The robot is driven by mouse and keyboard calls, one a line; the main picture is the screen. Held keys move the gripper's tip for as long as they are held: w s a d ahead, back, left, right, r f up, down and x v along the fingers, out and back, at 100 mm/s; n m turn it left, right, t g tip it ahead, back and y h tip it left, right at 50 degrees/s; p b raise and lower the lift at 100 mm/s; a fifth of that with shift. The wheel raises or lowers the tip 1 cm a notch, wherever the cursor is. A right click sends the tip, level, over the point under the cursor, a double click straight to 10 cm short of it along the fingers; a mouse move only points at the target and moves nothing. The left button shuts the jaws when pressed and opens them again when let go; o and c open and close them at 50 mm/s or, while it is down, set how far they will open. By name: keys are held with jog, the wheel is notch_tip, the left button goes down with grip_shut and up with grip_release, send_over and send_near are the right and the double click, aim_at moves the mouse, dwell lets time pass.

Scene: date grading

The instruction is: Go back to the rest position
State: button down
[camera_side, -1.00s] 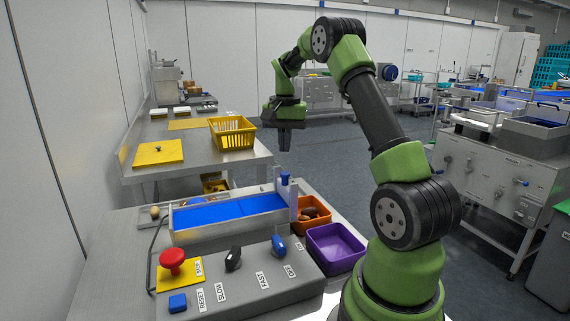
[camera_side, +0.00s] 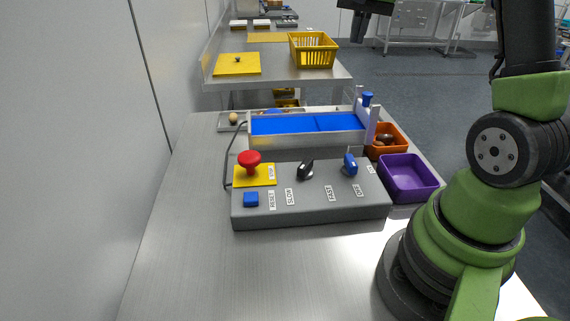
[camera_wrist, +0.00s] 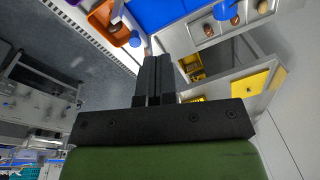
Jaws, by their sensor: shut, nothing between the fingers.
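My gripper (camera_wrist: 152,62) shows in the wrist view with its two black fingers together and nothing between them. In the side view my gripper (camera_side: 358,26) is at the top edge, fingers pointing down, right of the yellow basket (camera_side: 313,51); the upper arm is partly cut off by the frame. It hangs in the air, apart from the bench things. The blue conveyor belt (camera_side: 285,124) lies on the metal bench. The orange bin (camera_side: 398,150) at its right end holds brown dates (camera_side: 386,138). The purple bin (camera_side: 408,180) in front looks empty.
A grey control box (camera_side: 310,209) with a red stop button (camera_side: 250,162), black knob (camera_side: 306,170), blue knob (camera_side: 350,163) and blue button (camera_side: 251,199) stands at the front. A tray (camera_side: 226,120) sits behind left. A yellow pad (camera_side: 225,65) lies on the farther table. Front left bench is clear.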

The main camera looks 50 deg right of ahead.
jog(key=s+a+r+n+t, duration=0.1)
jog(key=s+a+r+n, duration=0.1)
jog(key=a, duration=0.4)
jog(key=s+a+r+n+t, duration=0.2)
jog(key=a+r, duration=0.1)
jog(key=a, duration=0.3)
jog(key=s+a+f+n+t+y, duration=0.2)
jog(key=s+a+n, duration=0.2)
jog(key=s+a, duration=0.5)
jog(key=shift+s+f+t, duration=0.25)
jog(key=shift+s+t, duration=0.05)
jog(key=shift+s, duration=0.1)
jog(key=shift+a, duration=0.1)
